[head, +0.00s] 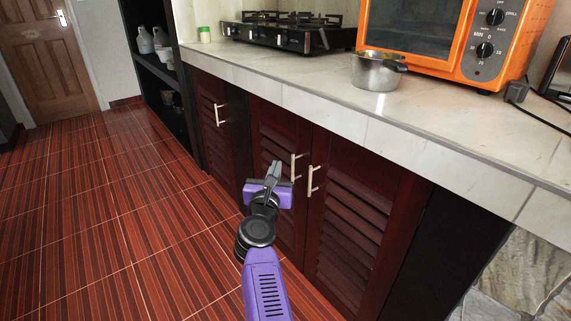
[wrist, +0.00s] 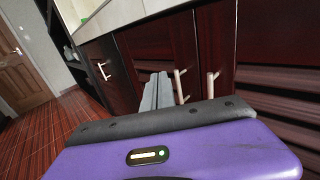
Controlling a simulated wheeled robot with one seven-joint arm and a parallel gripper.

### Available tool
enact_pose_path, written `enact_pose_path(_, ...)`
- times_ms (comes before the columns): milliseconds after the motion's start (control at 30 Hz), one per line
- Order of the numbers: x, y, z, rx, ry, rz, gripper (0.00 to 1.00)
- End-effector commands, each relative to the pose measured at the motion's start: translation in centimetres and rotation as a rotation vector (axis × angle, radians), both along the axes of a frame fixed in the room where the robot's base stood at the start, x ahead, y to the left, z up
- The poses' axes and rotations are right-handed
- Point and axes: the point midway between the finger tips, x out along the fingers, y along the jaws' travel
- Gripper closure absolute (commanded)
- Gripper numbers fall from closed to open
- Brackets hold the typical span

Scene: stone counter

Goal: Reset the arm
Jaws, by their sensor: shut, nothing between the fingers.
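My gripper (head: 273,170) is purple and black with grey fingers. In the head view it hangs in front of the dark red louvred cabinet doors (head: 358,215), below the counter edge. Its fingers are shut with nothing between them. In the wrist view the grey fingers (wrist: 157,93) stick out beyond the purple housing, pointing towards the cabinet. The fingertips look close to the silver door handles (head: 312,181) in the picture. I cannot tell the exact gap, and no contact is clear.
The stone counter (head: 330,105) bears a metal pot (head: 376,73), an orange oven (head: 455,40), a black gas stove (head: 285,33) and a small green-lidded jar (head: 204,34). A dark shelf (head: 155,75) stands at the left. The striped floor (head: 90,210) is clear towards the wooden door (head: 47,55).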

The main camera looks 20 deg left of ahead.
Motion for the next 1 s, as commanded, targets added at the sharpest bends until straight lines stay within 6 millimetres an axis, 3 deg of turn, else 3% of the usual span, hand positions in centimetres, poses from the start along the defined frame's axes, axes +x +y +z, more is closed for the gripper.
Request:
enact_pose_path(333, -4.3, 2.9, 0.0, 0.0, 0.001, 0.001, 1.0)
enact_pose_path(633, -4.9, 3.3, -0.1, -0.013, -0.001, -0.001, 1.0)
enact_pose_path(767, -4.9, 3.5, 0.2, -0.106, -0.029, 0.008, 1.0)
enact_pose_path(933, -5.1, 3.3, 5.6, -0.337, -0.198, -0.005, 1.0)
enact_pose_path(1000, -6.0, 2.2, 6.8, -0.483, -0.287, -0.027, 1.0)
